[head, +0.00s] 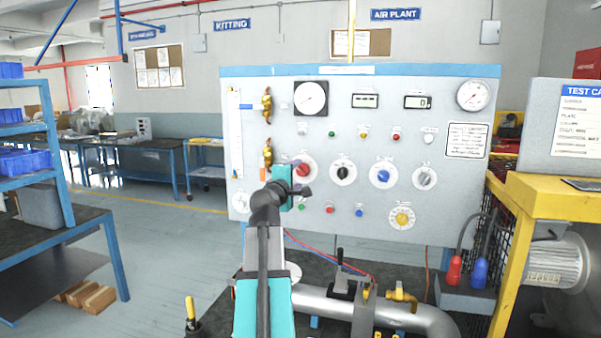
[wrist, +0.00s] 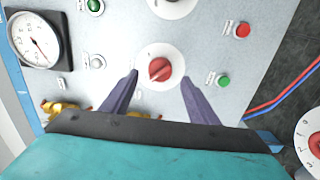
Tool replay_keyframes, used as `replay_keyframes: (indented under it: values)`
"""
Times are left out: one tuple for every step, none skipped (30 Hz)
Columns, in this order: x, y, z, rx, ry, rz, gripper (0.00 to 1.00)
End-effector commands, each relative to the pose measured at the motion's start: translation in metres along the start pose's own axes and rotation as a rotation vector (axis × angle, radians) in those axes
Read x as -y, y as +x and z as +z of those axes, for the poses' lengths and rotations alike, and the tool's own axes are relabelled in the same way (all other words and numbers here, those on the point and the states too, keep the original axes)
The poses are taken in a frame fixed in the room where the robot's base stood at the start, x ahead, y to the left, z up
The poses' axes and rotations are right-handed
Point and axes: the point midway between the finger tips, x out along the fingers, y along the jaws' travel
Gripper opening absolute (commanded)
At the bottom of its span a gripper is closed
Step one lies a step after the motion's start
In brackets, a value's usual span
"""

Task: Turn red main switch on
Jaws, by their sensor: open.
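The red main switch (head: 303,169) is a round red knob on a white disc, in the left part of the grey panel (head: 460,200). In the wrist view the red knob (wrist: 160,69) lies ahead of my gripper (wrist: 160,92), between the two dark fingers in the picture. The fingers are spread apart and hold nothing. They appear apart from the knob; the exact gap in depth is hard to tell. In the head view my gripper (head: 302,191) is in front of the panel, just below the knob, and partly hides its surroundings.
A black knob (head: 343,174) on a white disc is to the right of the red one. A green button (wrist: 223,80) and a red button (wrist: 243,30) are nearby. Brass valves (head: 267,153) stick out to the left. Pipes (head: 390,316) run below the panel.

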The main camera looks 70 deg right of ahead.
Motion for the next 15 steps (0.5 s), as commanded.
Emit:
replay_keyframes:
  values:
    - [-0.001,0.007,0.000,0.001,0.000,-0.001,0.54]
    - [-0.001,0.011,0.000,0.002,0.000,-0.001,0.54]
    - [-0.001,0.015,0.001,0.002,0.000,-0.002,0.54]
    - [-0.001,0.018,0.001,0.002,0.000,-0.002,0.54]
    - [-0.001,0.021,0.001,0.002,0.000,-0.002,0.54]
    - [-0.001,0.025,0.001,0.002,0.000,-0.002,0.54]
    - [-0.001,0.027,0.001,0.002,0.000,-0.001,0.54]
    - [-0.001,0.030,0.000,0.002,0.000,-0.001,0.54]
    - [-0.001,0.033,0.000,0.001,0.000,-0.001,0.54]
    - [-0.001,0.035,0.000,0.001,0.000,-0.001,0.54]
    - [-0.001,0.037,0.001,0.001,0.000,0.000,0.54]
    - [-0.001,0.039,0.001,0.002,0.000,0.000,0.54]
    - [-0.001,0.040,0.001,0.002,0.000,0.000,0.54]
    - [0.000,0.041,0.001,0.002,0.000,-0.001,0.54]
    - [0.000,0.042,0.001,0.002,0.000,-0.001,0.54]
